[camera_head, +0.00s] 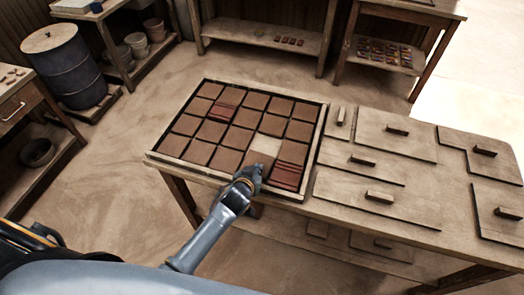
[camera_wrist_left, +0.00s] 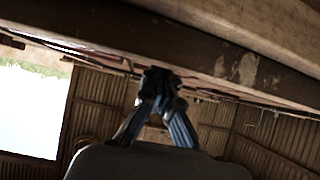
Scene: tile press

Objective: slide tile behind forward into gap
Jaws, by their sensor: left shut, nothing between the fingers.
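A framed tray (camera_head: 165,160) of brown square tiles lies on the left part of the table. A pale empty gap (camera_head: 266,149) shows in the tray, towards its front right. A brown tile (camera_head: 259,164) lies on the near side of the gap, at the tray's front edge. My left gripper (camera_head: 250,175) is shut and empty at the near edge of this tile; I cannot tell whether it touches. In the left wrist view my left gripper (camera_wrist_left: 160,80) shows its closed fingers close to a wooden edge. My right gripper is not in view.
Wooden boards with handles (camera_head: 378,196) cover the table's right part. A blue drum (camera_head: 65,65) and shelves stand farther back. The floor left of the table is clear.

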